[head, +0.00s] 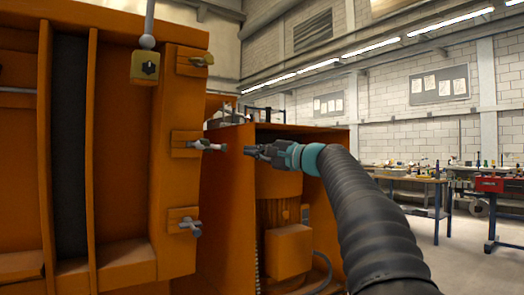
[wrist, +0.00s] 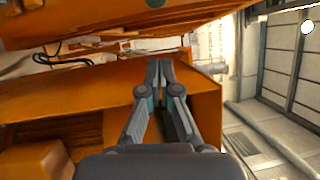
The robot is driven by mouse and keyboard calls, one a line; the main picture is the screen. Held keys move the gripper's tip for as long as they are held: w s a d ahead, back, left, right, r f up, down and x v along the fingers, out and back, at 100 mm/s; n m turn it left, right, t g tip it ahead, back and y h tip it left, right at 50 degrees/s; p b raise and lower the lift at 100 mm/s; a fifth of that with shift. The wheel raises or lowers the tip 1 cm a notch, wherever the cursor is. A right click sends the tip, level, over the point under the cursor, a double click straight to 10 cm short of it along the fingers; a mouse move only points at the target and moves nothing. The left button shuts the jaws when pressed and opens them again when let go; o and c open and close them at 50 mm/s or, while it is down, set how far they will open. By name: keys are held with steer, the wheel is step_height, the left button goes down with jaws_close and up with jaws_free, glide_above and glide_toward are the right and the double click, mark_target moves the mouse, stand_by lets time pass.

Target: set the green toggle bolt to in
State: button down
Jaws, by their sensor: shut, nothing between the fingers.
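Three toggle bolts sit in a column on the edge of the orange frame in the head view: a top bolt (head: 199,61), a middle bolt (head: 210,146) with a reddish part, and a bottom bolt (head: 190,226) that looks grey-blue. I cannot tell any green on them, so I cannot say which is the green one. My gripper (head: 248,151) is shut and empty, to the right of the middle bolt at about its height, with a gap between them in the picture. In the wrist view my gripper (wrist: 158,66) has its fingers together; no bolt is clearly visible there.
The orange frame (head: 125,259) fills the left. A yellow block (head: 145,67) hangs from a rod at the upper left. An orange housing with a motor (head: 288,250) stands behind my gripper. Workbenches (head: 415,181) stand far right, with open floor before them.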

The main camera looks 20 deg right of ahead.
mark_target(208, 146)
steer(key=shift+a+r, duration=0.15)
steer(key=shift+a, duration=1.15)
steer(key=shift+a+r, duration=0.15)
steer(key=shift+a, duration=1.15)
steer(key=shift+d, duration=0.1)
